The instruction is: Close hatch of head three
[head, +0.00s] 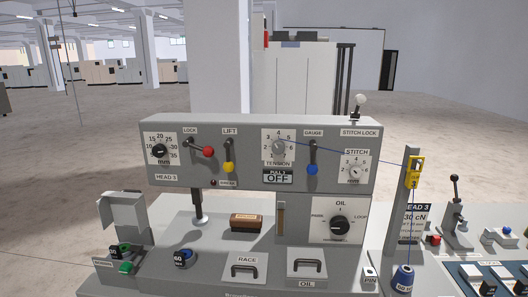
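The grey machine head labelled HEAD 3 (225,185) stands in the middle of the head view. On its bed are two plates with dark handles, one marked RACE (245,271) and one marked OIL (307,267). Both plates look flat on the bed; I cannot tell which of them is the hatch. A grey angled box or flap (124,212) stands up at the left end of the bed, and I cannot tell whether it is a lid. Neither of my grippers is in view.
Red lock (208,151), yellow lift (229,167) and blue gauge (312,169) levers project from the panel. A brown block (246,222) and a blue spool (184,259) sit on the bed. A thread post (405,205) and blue cone (403,278) stand right.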

